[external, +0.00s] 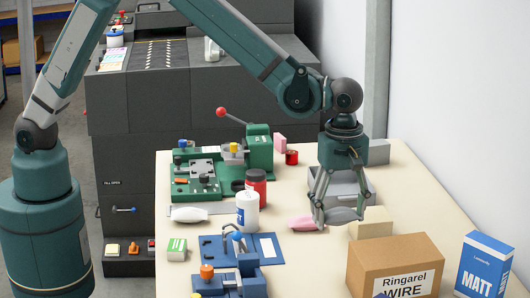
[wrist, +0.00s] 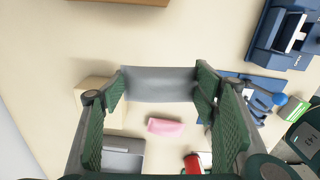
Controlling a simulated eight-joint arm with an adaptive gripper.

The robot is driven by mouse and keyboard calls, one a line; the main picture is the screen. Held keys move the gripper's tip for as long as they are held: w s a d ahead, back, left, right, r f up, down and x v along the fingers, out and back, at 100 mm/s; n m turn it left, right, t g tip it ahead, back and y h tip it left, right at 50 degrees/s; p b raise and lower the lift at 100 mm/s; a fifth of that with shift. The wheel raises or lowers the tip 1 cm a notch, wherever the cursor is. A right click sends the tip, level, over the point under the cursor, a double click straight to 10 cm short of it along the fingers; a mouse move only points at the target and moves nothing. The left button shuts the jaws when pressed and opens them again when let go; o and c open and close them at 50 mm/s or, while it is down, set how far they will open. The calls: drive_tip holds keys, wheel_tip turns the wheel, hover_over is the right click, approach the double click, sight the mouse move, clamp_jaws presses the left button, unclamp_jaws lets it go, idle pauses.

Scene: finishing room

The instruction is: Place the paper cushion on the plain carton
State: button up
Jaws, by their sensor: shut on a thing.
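My gripper (external: 340,215) is shut on a grey, pillow-shaped paper cushion (external: 342,214), held crosswise between its fingers. The cushion also spans the fingertips in the wrist view (wrist: 160,84). It appears to be above the table, though the exact height is hard to tell. The plain carton (external: 371,224) is a small beige block without print, just right of my gripper in the external view. In the wrist view the plain carton (wrist: 92,93) is left of the cushion, partly hidden by a finger. The cushion is apart from the carton's top.
A printed carton (external: 395,266) and a blue-white box (external: 484,266) stand at the front right. A pink cushion (external: 301,222) lies left of my gripper, a grey bin (external: 350,183) behind it. A white cushion (external: 188,214), bottle (external: 248,212) and blue fixture (external: 232,283) are further left.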

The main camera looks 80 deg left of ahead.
wheel_tip(320, 180, up, 6)
drive_tip(key=m+p, duration=0.1)
drive_tip(key=p, duration=0.4)
hover_over(372, 215)
drive_tip(key=shift+r, duration=0.2)
drive_tip(key=shift+f, duration=0.1)
drive_tip(key=shift+f+p, duration=0.3)
drive_tip(key=shift+f, duration=2.7)
drive_tip(key=shift+f, duration=1.9)
drive_tip(key=shift+f, duration=0.2)
drive_tip(key=o, duration=0.7)
drive_tip(key=shift+r, duration=0.3)
